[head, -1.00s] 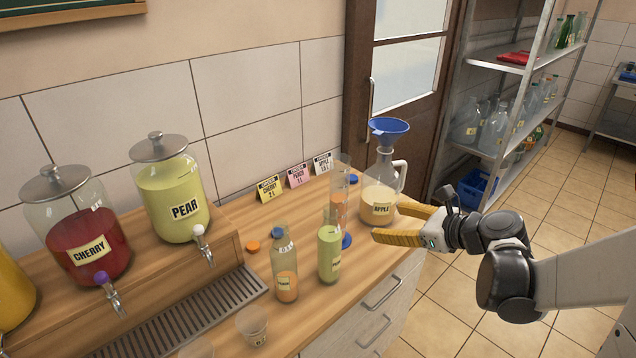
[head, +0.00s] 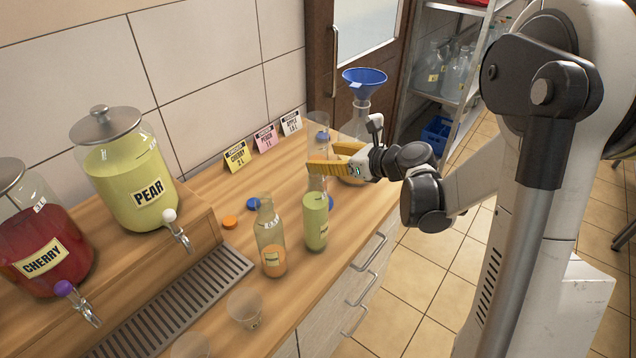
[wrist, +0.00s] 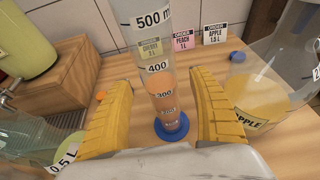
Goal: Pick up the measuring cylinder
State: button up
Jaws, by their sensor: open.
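The measuring cylinder (wrist: 166,108) is clear, with black marks up to 500, a blue foot and orange liquid in its lower part. It stands upright on the counter. In the head view its upper part (head: 318,124) shows above my gripper (head: 321,159), and the lower part is mostly hidden. My yellow-fingered gripper is open. In the wrist view the cylinder stands between the two fingers (wrist: 163,82), with a gap visible on both sides. Whether it is fully between the fingertips in depth is hard to tell.
The apple jug (wrist: 255,95) with a blue funnel (head: 364,78) stands close to the right. A pear-green bottle (head: 315,221) and an orange-filled bottle (head: 271,245) stand in front. Order cards (head: 265,138) stand behind. Dispensers (head: 128,180) are at left.

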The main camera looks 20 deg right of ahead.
jog(key=x, duration=0.3)
jog(key=shift+c, duration=0.9)
jog(key=c, duration=1.3)
jog(key=shift+c, duration=0.2)
jog(key=shift+r, duration=0.1)
